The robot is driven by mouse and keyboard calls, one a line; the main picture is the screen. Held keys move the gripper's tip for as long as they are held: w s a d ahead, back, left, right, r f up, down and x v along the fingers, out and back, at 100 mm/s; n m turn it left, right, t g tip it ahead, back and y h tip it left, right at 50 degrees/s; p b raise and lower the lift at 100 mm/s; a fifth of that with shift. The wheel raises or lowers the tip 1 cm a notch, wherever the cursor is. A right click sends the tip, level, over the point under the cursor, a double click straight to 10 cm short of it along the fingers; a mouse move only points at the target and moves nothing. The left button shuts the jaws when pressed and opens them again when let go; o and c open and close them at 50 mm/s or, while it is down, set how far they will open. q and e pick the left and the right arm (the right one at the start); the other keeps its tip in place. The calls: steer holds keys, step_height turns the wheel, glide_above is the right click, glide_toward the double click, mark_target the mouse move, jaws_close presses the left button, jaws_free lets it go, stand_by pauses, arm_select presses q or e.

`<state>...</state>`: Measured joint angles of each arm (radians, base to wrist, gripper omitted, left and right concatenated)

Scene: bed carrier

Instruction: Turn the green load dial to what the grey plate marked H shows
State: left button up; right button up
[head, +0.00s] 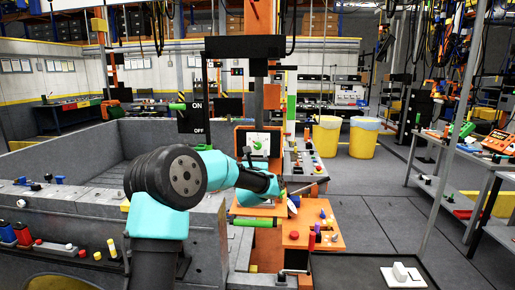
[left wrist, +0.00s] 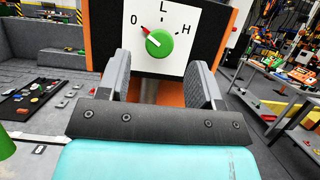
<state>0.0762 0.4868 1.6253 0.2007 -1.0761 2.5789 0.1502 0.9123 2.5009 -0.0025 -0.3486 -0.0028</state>
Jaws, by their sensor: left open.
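The green load dial (left wrist: 160,42) sits on a white face marked O, L and H in the left wrist view. Its red pointer tips to the upper left, close to the O. In the head view the dial (head: 258,144) shows small, just above my left arm. My left gripper (left wrist: 163,80) is open and empty, its two grey fingers apart below the dial and not touching it. In the head view its fingers are hard to make out beside my teal wrist. I cannot pick out a separate grey plate marked H. My right gripper is not in view.
An ON/OFF plate with a green lever (head: 178,106) stands left of the dial. An orange panel with small knobs (head: 312,234) lies lower right. Grey-walled bins fill the left. Yellow bins (head: 327,136) stand at the back right.

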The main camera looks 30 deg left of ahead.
mark_target(258, 146)
arm_select(q)
steer(key=shift+x, duration=2.6)
steer(key=shift+c, duration=0.4)
steer(key=c, duration=0.8)
